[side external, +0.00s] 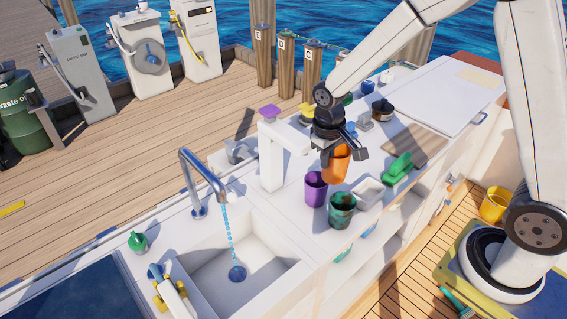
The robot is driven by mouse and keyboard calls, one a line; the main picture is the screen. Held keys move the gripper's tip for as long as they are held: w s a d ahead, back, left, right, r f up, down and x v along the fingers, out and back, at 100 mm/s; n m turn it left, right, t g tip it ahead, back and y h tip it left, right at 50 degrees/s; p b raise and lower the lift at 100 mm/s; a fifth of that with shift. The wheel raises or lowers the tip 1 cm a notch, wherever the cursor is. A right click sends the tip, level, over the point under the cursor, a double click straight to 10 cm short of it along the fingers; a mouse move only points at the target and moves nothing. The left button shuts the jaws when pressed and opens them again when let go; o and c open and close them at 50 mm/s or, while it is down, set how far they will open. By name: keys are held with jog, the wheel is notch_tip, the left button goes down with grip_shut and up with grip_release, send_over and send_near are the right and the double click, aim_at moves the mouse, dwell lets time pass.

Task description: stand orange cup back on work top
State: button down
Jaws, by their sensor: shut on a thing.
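The orange cup (337,166) is in my gripper (346,147), above the white work top (289,207). My gripper is shut on the cup near its rim. The cup looks slightly tilted, and my fingers hide part of its upper side. I cannot tell how far its base is from the surface. A purple cup (315,190) stands just below and left of it. A dark green patterned cup (342,211) stands in front, near the edge of the work top.
A white dish (369,192) and a green object (398,167) lie to the right. A white post (270,158) rises behind left. The sink (215,275) with its running tap (205,172) is at the left. Little free room shows around the cups.

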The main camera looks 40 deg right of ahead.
jog(key=s+d+f+m, duration=0.1)
jog(key=s+d+m, duration=0.3)
jog(key=d+m, duration=0.3)
jog(key=w+d+f, duration=0.3)
jog(key=w+f, duration=0.6)
jog(key=w, duration=0.4)
jog(key=shift+w+f+n, duration=0.3)
jog(key=shift+n, duration=0.1)
jog(key=shift+w+f, duration=0.1)
jog(key=shift+w+f, duration=0.15)
jog(key=shift+f, duration=1.55)
jog(key=shift+f, duration=0.15)
